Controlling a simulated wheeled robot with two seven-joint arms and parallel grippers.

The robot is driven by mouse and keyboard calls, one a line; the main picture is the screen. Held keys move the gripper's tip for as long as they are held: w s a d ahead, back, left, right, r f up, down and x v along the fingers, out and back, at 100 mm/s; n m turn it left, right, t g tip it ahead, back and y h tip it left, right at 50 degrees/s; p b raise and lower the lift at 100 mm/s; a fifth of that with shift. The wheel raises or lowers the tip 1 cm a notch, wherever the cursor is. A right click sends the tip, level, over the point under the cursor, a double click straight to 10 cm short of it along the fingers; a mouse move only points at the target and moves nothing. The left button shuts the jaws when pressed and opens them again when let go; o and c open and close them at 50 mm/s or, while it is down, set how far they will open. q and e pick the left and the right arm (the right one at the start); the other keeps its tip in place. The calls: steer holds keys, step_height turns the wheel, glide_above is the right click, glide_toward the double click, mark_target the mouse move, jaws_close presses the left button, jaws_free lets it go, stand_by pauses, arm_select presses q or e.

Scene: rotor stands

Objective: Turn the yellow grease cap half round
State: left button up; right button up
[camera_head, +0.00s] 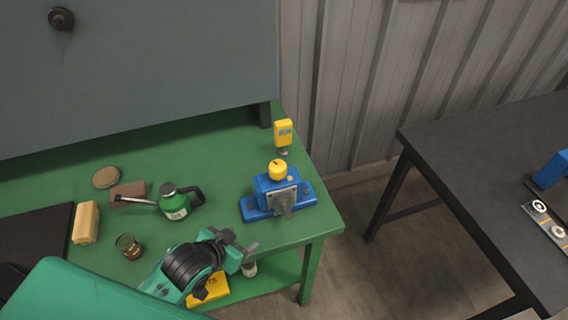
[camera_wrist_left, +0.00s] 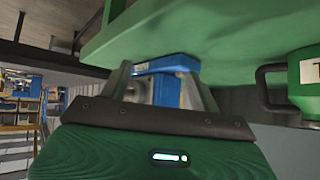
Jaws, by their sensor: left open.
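The yellow grease cap (camera_head: 278,168) sits on top of the blue bearing block (camera_head: 270,190), near the right end of the green bench. A dark slot or mark shows on the cap's top. My left gripper (camera_head: 240,245) is open and empty, in front of the block and to its lower left, apart from it. In the left wrist view the two fingers (camera_wrist_left: 162,80) stand apart, with the blue block (camera_wrist_left: 168,65) seen beyond and between them. I cannot make out the cap there. My right gripper is out of view.
The green bench (camera_head: 225,145) also holds a green oil can (camera_head: 175,205), a brown block (camera_head: 128,194), a tan block (camera_head: 86,222), a small jar (camera_head: 129,246) and a round lid (camera_head: 106,177). A yellow device (camera_head: 284,133) stands behind the cap. A dark table (camera_head: 470,160) is at right.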

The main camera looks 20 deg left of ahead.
arm_select(q)
steer(key=w+r+m+t+h, duration=0.3)
steer(key=w+r+h, duration=0.15)
steer(key=w, duration=0.25)
steer(key=m+h, duration=0.3)
steer(key=h, duration=0.4)
glide_toward(281, 164)
steer(key=shift+y, duration=0.25)
steer(key=p+x, duration=0.2)
steer(key=x, duration=0.3)
steer(key=p+x, duration=0.2)
steer(key=x, duration=0.3)
steer(key=shift+f+p, duration=0.25)
steer(key=shift+p, duration=0.1)
steer(key=shift+w+d+f, duration=0.1)
steer(key=shift+w+d, duration=0.2)
steer(key=shift+d, duration=0.05)
steer(key=c, duration=1)
